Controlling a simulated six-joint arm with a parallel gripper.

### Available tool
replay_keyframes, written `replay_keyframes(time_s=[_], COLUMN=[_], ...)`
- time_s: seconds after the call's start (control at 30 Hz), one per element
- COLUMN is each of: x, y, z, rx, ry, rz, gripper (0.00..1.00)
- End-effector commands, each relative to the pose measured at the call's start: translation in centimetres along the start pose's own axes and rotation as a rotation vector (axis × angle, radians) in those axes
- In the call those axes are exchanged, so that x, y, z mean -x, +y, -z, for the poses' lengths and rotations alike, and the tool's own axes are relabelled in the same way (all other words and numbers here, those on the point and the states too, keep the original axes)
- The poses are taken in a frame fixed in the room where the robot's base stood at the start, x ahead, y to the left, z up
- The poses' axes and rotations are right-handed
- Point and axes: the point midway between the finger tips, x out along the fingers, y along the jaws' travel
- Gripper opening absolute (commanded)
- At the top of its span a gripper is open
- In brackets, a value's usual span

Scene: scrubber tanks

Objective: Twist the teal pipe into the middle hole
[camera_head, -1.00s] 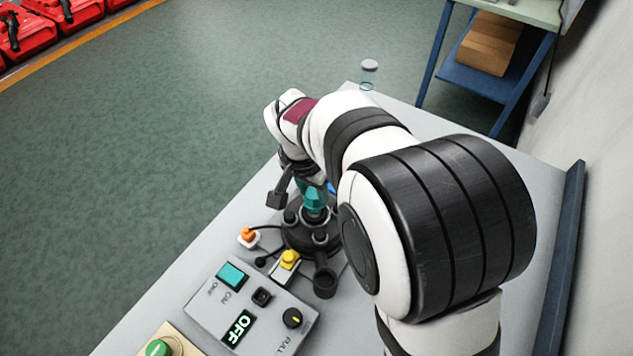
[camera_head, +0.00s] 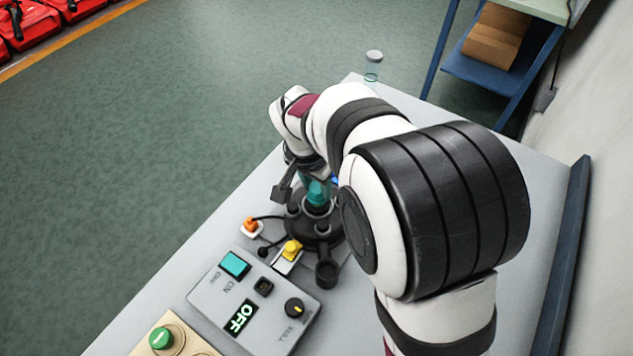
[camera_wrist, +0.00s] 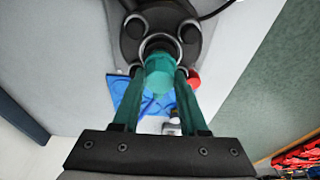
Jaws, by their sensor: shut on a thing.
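The teal pipe (camera_head: 318,190) stands over the dark round base (camera_head: 308,228) in the head view. In the wrist view the teal pipe (camera_wrist: 160,78) sits between the two fingers of my gripper (camera_wrist: 159,90), which is shut on it. The pipe's far end meets the ringed middle hole (camera_wrist: 160,45) of the dark base; how deep it sits I cannot tell. Smaller ringed holes (camera_wrist: 190,33) lie around the middle one. My wrist hides the pipe's upper part in the head view.
A control box (camera_head: 250,300) reading OFF stands in front of the base. A yellow piece (camera_head: 292,250) and an orange piece (camera_head: 250,226) lie close by. A blue item (camera_wrist: 140,103) is beyond the pipe. A clear jar (camera_head: 373,65) stands at the table's far corner.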

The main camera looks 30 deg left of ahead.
Motion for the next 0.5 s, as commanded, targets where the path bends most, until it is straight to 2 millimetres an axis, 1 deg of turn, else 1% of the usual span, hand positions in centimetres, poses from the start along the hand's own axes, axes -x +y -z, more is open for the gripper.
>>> replay_keyframes(time_s=[0.2,0.5], x=[-0.67,-0.67], y=[0.03,0.01], z=[-0.15,-0.14], rx=[0.001,0.0], ry=[-0.001,0.0], rz=[-0.001,0.0], gripper=[0.0,0.0])
